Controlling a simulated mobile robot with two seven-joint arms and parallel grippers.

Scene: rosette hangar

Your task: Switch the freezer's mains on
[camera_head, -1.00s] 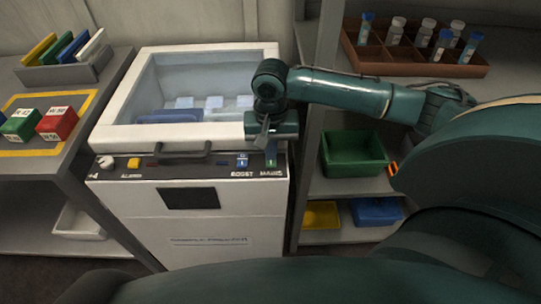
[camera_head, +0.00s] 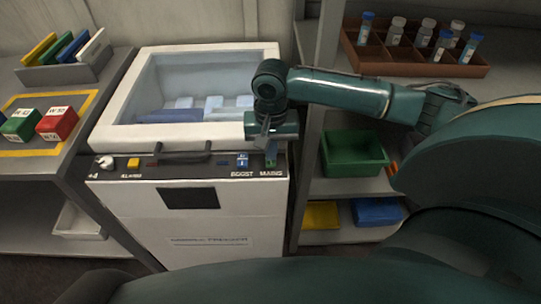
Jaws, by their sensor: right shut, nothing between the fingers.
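The freezer (camera_head: 190,225) is a white chest with a dark control strip along its front top edge. The mains switch (camera_head: 271,161) is at the right end of that strip, above the printed word MAINS, partly hidden by my gripper. Its setting cannot be made out. My right gripper (camera_head: 268,144) is shut and empty, pointing down just above the mains switch. Whether it touches the switch cannot be told. My left gripper is not in view.
Beside the mains switch are a blue BOOST switch (camera_head: 242,160), a handle (camera_head: 184,155), a yellow alarm button (camera_head: 133,164) and a pale knob (camera_head: 105,162). A shelf with a green bin (camera_head: 354,155) and a brown vial rack (camera_head: 416,66) stands right. Coloured boxes (camera_head: 57,123) lie left.

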